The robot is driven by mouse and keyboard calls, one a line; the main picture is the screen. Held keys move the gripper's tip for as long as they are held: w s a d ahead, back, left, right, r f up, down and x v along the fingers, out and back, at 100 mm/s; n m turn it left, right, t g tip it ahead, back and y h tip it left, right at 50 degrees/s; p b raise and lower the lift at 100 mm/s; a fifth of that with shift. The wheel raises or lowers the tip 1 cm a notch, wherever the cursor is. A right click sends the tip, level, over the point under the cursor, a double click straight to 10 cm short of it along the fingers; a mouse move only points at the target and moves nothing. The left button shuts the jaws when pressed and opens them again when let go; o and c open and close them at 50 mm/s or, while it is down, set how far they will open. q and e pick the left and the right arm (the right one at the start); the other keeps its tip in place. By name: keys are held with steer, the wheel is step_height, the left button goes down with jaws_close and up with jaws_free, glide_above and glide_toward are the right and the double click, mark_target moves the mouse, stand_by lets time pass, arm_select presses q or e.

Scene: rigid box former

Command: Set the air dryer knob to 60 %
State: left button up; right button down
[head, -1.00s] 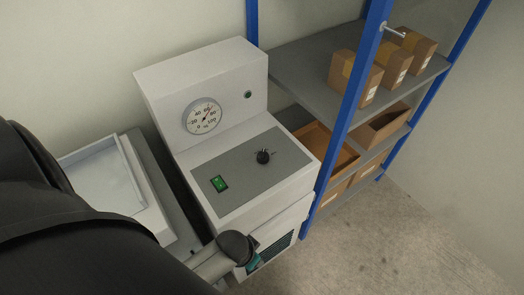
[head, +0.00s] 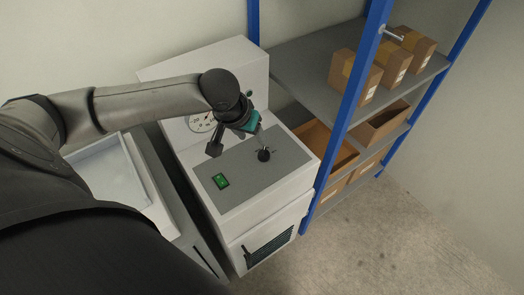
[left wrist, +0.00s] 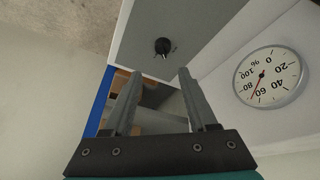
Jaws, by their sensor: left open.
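The air dryer (head: 235,205) is a white cabinet with a grey sloped panel. A small black knob (head: 264,155) sits on the panel, with marks around it too small to read. My left gripper (head: 258,134) is open and empty just above the knob. In the left wrist view the knob (left wrist: 162,47) shows just past and between the fingertips (left wrist: 158,74), apart from them. The round percent gauge (left wrist: 268,77) appears upside down there, its red needle between 60 and 80. My arm partly hides the gauge (head: 203,122) in the head view. My right gripper is out of view.
A green switch (head: 221,181) sits on the panel left of the knob. A blue-posted shelf (head: 300,70) with cardboard boxes (head: 395,68) stands close on the right. A white tray (head: 105,178) is at the left. The floor at the lower right is clear.

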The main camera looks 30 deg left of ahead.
mark_target(262, 153)
arm_select(q)
steer(key=b+x, duration=0.1)
steer(key=x, duration=0.4)
steer(key=b+x, duration=0.2)
steer(key=x, duration=0.3)
steer(key=b+x, duration=0.1)
steer(key=x, duration=0.3)
steer(key=shift+w+a+f, duration=0.2)
steer(key=shift+a+f, duration=0.15)
jaws_close()
